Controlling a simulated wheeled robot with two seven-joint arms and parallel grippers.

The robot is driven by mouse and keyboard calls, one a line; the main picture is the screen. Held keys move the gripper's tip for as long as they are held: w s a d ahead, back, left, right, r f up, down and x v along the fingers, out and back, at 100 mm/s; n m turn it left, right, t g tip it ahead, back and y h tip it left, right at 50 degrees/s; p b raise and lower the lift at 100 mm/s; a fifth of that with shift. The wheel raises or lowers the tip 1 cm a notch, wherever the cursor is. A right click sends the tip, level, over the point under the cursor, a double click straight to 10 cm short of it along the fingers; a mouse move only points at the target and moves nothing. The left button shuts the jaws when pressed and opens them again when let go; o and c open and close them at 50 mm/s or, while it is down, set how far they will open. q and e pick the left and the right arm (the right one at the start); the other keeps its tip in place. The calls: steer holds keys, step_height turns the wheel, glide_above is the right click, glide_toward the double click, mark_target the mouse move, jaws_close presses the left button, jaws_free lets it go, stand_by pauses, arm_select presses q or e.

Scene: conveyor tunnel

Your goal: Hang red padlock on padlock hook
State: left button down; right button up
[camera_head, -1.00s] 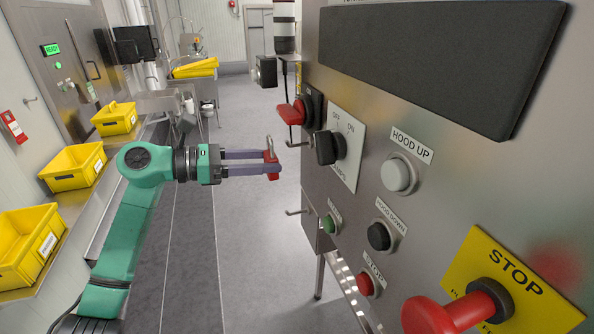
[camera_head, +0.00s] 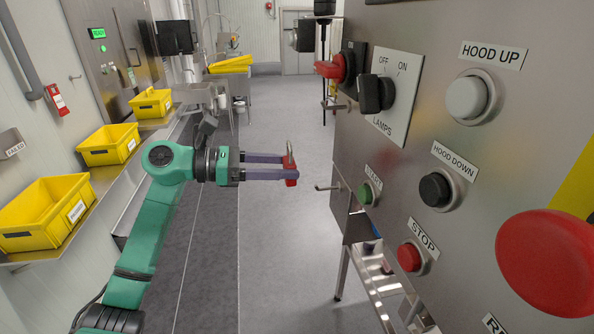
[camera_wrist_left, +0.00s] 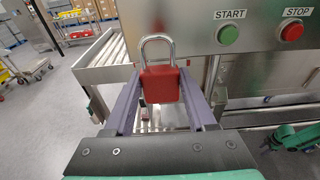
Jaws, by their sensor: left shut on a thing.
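The red padlock (camera_head: 291,181) is held upright between the fingertips of my left gripper (camera_head: 293,167), with its metal shackle pointing up. In the left wrist view, the padlock (camera_wrist_left: 161,84) sits between the two purple fingers, its shackle closed above the red body. A thin metal hook (camera_head: 326,188) sticks out from the left edge of the control panel, right of the padlock and apart from it. Another metal hook (camera_head: 335,106) shows higher up, below the red switch. I cannot tell which is the padlock hook.
The steel control panel (camera_head: 440,260) fills the right side, with a large red stop knob (camera_head: 553,263), a lamps switch (camera_head: 376,93) and several buttons. Yellow bins (camera_head: 42,212) stand on the left ledge. The floor (camera_head: 280,270) between is open.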

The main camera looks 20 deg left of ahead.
arm_select(q)
step_height(320, 180, down, 9)
steer(key=w+d+b, duration=0.1)
steer(key=b, duration=0.1)
steer(key=shift+d, duration=0.3)
arm_select(e)
step_height(320, 180, down, 5)
steer(key=shift+f, duration=0.2)
arm_select(q)
steer(key=shift+f+b, duration=0.1)
steer(key=shift+b, duration=0.2)
arm_select(e)
steer(key=shift+f, duration=0.15)
arm_select(q)
steer(key=shift+w+d, duration=0.1)
steer(key=shift+d, duration=0.05)
arm_select(e)
steer(key=shift+f, duration=0.25)
